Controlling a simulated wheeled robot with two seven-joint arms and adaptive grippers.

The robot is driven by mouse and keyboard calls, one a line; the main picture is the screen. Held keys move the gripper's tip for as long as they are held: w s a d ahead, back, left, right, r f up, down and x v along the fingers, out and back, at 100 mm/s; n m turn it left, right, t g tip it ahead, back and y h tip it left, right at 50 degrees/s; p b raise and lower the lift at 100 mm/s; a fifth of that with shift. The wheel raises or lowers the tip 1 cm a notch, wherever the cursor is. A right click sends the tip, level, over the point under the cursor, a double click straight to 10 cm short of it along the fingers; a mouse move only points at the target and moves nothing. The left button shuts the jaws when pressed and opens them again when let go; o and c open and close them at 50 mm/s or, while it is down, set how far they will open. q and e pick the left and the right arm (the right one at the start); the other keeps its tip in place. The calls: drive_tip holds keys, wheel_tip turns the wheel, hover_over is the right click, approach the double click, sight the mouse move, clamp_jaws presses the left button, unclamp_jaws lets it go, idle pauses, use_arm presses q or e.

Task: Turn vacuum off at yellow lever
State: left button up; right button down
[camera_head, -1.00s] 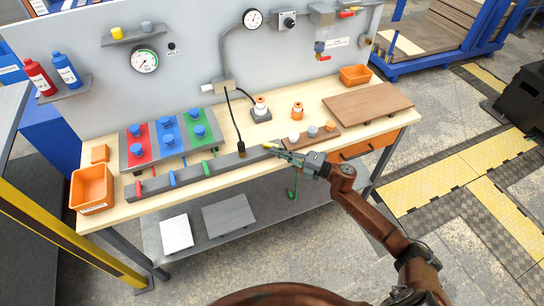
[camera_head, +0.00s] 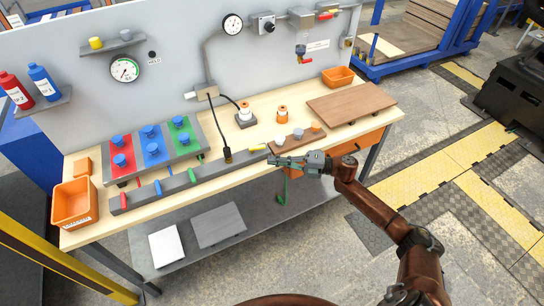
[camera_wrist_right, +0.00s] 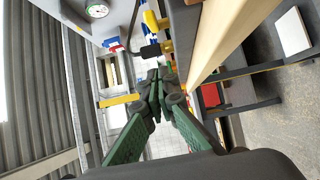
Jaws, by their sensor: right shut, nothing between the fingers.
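In the wrist view a yellow handle (camera_wrist_right: 154,20) shows at the top, beyond the fingertips. My right gripper (camera_head: 272,161) is shut and empty, just in front and to the right of the lever. A small gap appears between them. The shut fingertips also show in the wrist view (camera_wrist_right: 163,76). My left gripper is out of view.
Red (camera_head: 125,207), blue (camera_head: 158,188) and green (camera_head: 192,175) levers sit along the bar. An orange bin (camera_head: 75,203) stands far left.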

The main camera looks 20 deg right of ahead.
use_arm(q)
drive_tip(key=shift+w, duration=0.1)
use_arm(e)
drive_tip(key=w+v, duration=0.1)
drive_tip(key=v, duration=0.7)
drive_tip(key=shift+d+f, duration=0.3)
drive_tip(key=shift+f, duration=0.05)
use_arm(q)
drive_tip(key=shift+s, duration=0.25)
use_arm(e)
drive_tip(key=shift+f, duration=0.1)
